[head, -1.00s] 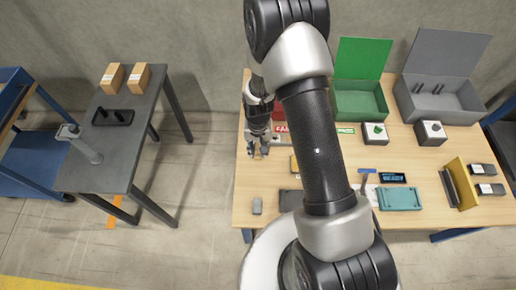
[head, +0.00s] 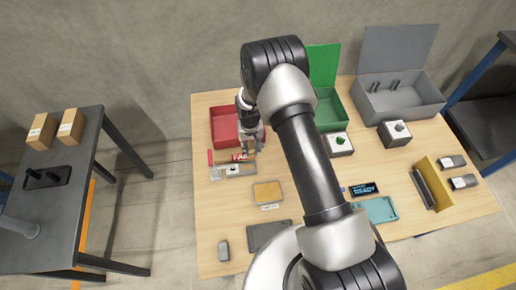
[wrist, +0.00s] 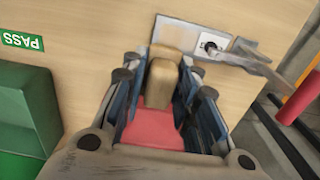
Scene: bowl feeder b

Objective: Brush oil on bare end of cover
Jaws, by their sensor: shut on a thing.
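My gripper (wrist: 165,105) is shut on a tan, wood-like piece (wrist: 163,80), perhaps the brush handle. Its bristles cannot be made out. In the head view my gripper (head: 250,135) is over the front of the red bin (head: 224,124), by the FAIL label (head: 241,156), and what it holds is too small to tell. Just in front is a grey fixture (head: 233,171) with a white block, which also shows beyond the fingers in the wrist view (wrist: 211,43). I cannot tell which part is the cover or its bare end. A yellow pad (head: 267,191) lies nearer me.
The green bin (head: 323,103) and grey bin (head: 404,100) stand at the back, right of my gripper. A teal tray (head: 377,209) and yellow stand (head: 433,184) are at right.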

